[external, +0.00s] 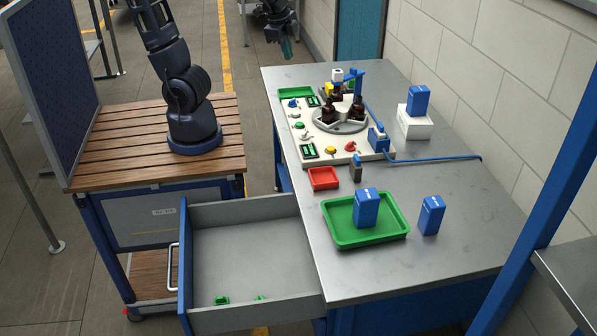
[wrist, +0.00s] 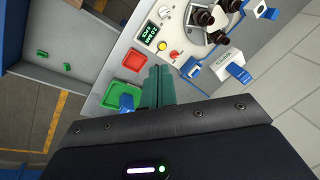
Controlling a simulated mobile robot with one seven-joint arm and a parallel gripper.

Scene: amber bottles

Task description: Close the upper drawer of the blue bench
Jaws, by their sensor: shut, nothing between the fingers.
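The drawer (external: 245,245) of the blue bench (external: 450,235) is pulled far out to the left in the external view. It is a grey tray with a blue front and a pale bar handle (external: 173,267). Two small green pieces (external: 221,300) lie inside it. The drawer (wrist: 25,75) also shows at the upper left of the wrist view. My gripper (external: 286,48), with teal fingers, is at the top of the external view, beyond the bench's far end and well away from the drawer. In the wrist view its fingers (wrist: 158,73) are together and empty.
The bench top carries a machine with brown bottles (external: 357,108), a red tray (external: 323,178), a green tray (external: 340,240) with a blue box (external: 366,208), and another blue box (external: 431,215). A slatted wooden table (external: 105,155) stands left of the drawer, close to its front.

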